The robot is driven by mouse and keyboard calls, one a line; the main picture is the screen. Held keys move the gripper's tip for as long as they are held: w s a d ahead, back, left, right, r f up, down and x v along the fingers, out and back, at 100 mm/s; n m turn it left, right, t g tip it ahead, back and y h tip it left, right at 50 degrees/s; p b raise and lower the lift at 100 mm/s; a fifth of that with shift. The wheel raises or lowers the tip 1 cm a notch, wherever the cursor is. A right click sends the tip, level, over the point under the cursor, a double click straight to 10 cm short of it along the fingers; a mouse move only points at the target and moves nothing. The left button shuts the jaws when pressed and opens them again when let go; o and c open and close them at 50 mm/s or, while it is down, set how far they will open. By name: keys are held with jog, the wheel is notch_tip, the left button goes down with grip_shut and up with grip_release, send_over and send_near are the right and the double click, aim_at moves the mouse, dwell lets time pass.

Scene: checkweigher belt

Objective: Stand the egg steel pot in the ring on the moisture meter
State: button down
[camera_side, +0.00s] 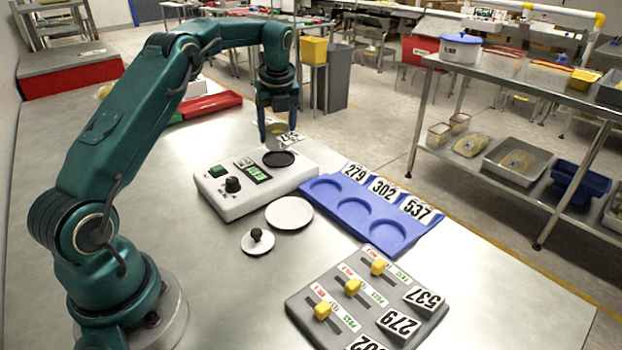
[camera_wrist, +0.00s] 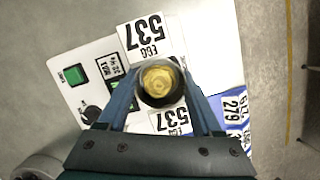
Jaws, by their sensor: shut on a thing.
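The egg steel pot (camera_wrist: 160,83) holds yellow egg in the wrist view, and tags reading 537 EGG (camera_wrist: 146,37) stick out on two sides of it. My gripper (camera_side: 277,132) is shut on this pot, with one finger on each side. In the side view the pot is small and partly hidden by the fingers; its tag (camera_side: 290,138) shows. The white moisture meter (camera_side: 232,203) lies below, with a green button, black knob and display. Its dark round ring (camera_side: 279,159) looks empty, and the pot hangs above or just behind it.
A blue tray (camera_side: 352,207) with three empty round recesses and number cards stands right of the meter. A white disc (camera_side: 289,213) and a black-knobbed lid (camera_side: 257,241) lie in front. A grey slider board (camera_side: 340,318) is nearer. A red tray (camera_side: 212,108) lies behind.

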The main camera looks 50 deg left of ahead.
aim_at(278, 144)
jog(key=shift+f, duration=1.8)
jog(key=shift+f, duration=0.15)
jog(key=shift+c, duration=0.2)
grip_release()
